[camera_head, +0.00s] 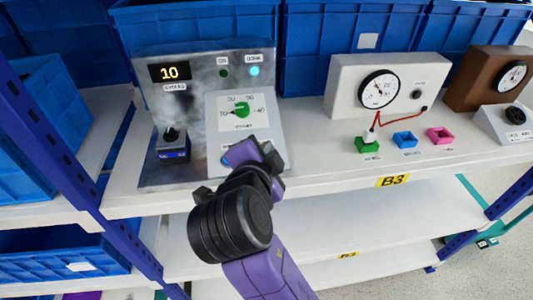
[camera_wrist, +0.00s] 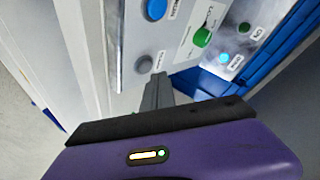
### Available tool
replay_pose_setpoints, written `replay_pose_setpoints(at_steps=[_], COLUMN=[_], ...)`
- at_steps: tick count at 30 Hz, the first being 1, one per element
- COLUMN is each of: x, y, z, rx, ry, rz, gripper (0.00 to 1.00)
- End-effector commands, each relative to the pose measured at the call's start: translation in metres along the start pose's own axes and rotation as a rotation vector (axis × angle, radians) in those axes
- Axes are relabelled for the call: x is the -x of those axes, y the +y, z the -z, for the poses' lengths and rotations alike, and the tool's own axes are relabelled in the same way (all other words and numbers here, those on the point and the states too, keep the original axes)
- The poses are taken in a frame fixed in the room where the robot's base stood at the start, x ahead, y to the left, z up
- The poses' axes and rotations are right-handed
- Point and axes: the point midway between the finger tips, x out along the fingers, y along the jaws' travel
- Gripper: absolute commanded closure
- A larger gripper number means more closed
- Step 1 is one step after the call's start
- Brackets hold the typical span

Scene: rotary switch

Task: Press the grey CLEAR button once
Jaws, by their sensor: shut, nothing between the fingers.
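The grey button (camera_wrist: 144,64) sits on the light plate of the metal control panel in the wrist view; its label is too small to read. In the head view it is hidden behind my arm. My gripper (camera_wrist: 159,78) is shut and empty, its fingertips close beside the grey button, to its lower right. I cannot tell whether they touch the panel. The blue button (camera_wrist: 156,9) is above the grey one and shows partly in the head view (camera_head: 226,160). A green knob (camera_head: 241,110) is on the same plate.
The metal panel (camera_head: 205,84) has a CYCLES display (camera_head: 169,72) reading 10, a lit cyan lamp (camera_head: 255,71) and a dark green lamp (camera_head: 223,73). A black switch (camera_head: 172,136) stands left. A white gauge box (camera_head: 345,78) and small coloured blocks are right. Blue bins stand behind.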

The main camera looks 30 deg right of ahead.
Motion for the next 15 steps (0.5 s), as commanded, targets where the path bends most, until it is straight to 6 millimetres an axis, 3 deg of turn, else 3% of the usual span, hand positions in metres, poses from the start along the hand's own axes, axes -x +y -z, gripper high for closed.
replay_pose_setpoints(at_steps=[15], x=[-0.0061], y=[0.0044], z=[-0.0046], rx=[-0.001], ry=[0.000], rz=[0.001], gripper=[1.00])
